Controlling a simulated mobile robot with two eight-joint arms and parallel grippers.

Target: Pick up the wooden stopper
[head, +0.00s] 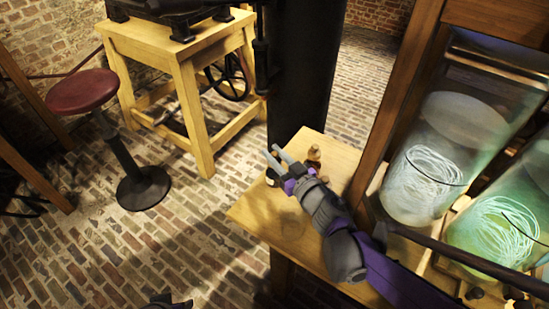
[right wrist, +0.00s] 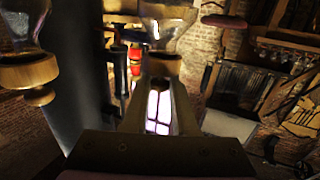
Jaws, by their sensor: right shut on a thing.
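My right gripper (head: 274,156) is over the far left part of the small wooden table. In the right wrist view its fingers (right wrist: 162,82) reach up the middle and are shut on a wooden stopper (right wrist: 163,64). A clear glass vessel (right wrist: 168,22) shows directly above that stopper in the picture; I cannot tell whether the stopper is still seated in it. A second, lighter wooden stopper (right wrist: 28,72) with glass above it is at the left, apart from the fingers. In the head view a small brown stopper (head: 313,153) stands just right of the gripper.
The small wooden table (head: 250,214) has bare wood at its front left. Large glass jars (head: 425,165) with pale coils stand in a wooden frame at the right. A dark column (head: 303,70) rises behind the table. A red stool (head: 82,91) stands at the left.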

